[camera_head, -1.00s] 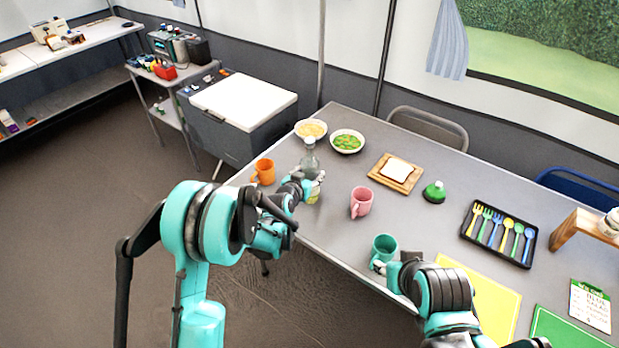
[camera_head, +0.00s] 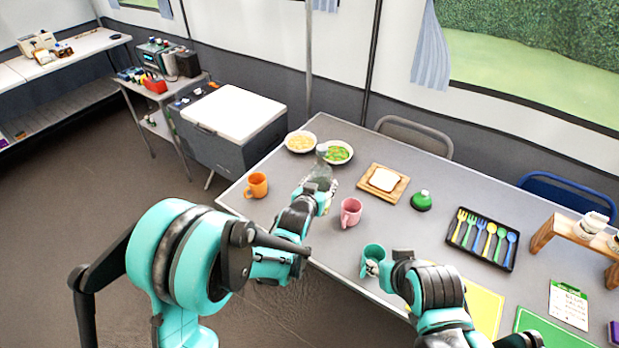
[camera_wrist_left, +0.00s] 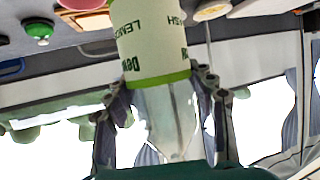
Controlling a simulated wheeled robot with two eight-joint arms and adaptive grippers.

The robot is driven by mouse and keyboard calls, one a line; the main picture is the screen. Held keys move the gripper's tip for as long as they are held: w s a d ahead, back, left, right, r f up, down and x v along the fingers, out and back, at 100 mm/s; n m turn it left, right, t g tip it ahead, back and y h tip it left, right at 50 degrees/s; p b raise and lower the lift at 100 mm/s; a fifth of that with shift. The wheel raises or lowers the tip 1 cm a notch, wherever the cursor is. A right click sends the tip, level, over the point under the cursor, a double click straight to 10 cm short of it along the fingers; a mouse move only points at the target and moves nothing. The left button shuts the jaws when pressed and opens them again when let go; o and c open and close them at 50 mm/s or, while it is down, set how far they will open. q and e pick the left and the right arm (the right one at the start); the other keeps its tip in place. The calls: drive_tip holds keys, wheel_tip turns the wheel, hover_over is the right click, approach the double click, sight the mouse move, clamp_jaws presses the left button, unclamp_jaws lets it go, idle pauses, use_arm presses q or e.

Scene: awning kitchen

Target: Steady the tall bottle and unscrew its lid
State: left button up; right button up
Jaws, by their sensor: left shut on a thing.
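The tall bottle (camera_head: 321,163) is clear, with a pale lid (camera_head: 322,149) on top; it stands in front of the bowls. In the left wrist view the bottle (camera_wrist_left: 168,112) appears upside down, with a cream label and green band. My left gripper (camera_head: 319,192) is shut on the bottle, one finger on each side in the wrist view (camera_wrist_left: 165,92). It hides the bottle's lower part in the head view, so I cannot tell whether the base touches the table. My right gripper (camera_head: 402,255) is beside the teal mug, far from the bottle; its fingers are unclear.
An orange mug (camera_head: 257,185) and pink mug (camera_head: 350,212) flank my left gripper. Two bowls (camera_head: 300,142) (camera_head: 338,152) stand behind the bottle. A teal mug (camera_head: 373,259), bread board (camera_head: 400,183), green-bodied item (camera_head: 421,201) and cutlery tray (camera_head: 506,240) are to the right.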

use_arm(q)
drive_tip(key=shift+s+d+r, duration=0.5)
drive_tip(key=shift+s, duration=0.15)
drive_tip(key=o, duration=0.6)
drive_tip(key=c, duration=1)
drive_tip(key=shift+o, duration=0.2)
drive_tip(key=shift+a, duration=0.1)
